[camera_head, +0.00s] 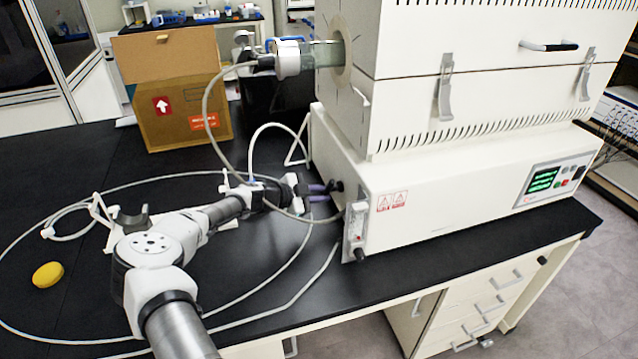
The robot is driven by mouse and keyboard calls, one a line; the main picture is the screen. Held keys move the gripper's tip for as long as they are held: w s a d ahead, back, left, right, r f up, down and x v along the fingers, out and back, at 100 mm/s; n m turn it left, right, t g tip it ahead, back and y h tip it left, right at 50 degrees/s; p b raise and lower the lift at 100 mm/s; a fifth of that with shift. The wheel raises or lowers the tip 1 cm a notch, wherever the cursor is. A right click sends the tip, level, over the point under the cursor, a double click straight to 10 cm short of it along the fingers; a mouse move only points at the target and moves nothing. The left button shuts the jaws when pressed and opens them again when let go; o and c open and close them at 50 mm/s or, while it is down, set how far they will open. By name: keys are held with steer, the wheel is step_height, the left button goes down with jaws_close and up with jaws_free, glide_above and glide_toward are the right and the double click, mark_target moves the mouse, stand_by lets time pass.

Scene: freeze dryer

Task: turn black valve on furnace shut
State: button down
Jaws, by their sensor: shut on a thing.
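The white furnace (440,205) stands on the black bench, with a green-lit display on its front panel. My white and grey arm reaches from the bottom of the view toward the furnace's lower left side. My gripper (318,192) is at that side, its purple-grey fingers closed around the small black valve (338,187). The fingers hide part of the valve, so its angle is hard to tell. A second black knob (359,254) sits low on the flow gauge at the furnace's front left corner, apart from my gripper.
White tubing (205,100) loops from the furnace's tube end down past my arm and over the bench (70,185). A cardboard box (175,95) stands behind. A yellow oval object (48,275) lies at left. The bench's left part is mostly clear.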

steer(key=n+g, duration=0.1)
steer(key=s+n+g+p, duration=0.1)
steer(key=shift+d+f+n, duration=0.1)
steer(key=shift+f+n, duration=0.1)
steer(key=shift+n, duration=0.2)
steer(key=shift+s+n+g+h, duration=0.15)
steer(key=shift+n+g+h, duration=0.15)
steer(key=shift+n+g, duration=0.3)
steer(key=shift+d, duration=0.1)
steer(key=c, duration=1.4)
jaws_free()
steer(key=shift+o, duration=0.2)
steer(key=b+v, duration=0.4)
steer(key=v, duration=1)
steer(key=shift+s+f, duration=0.1)
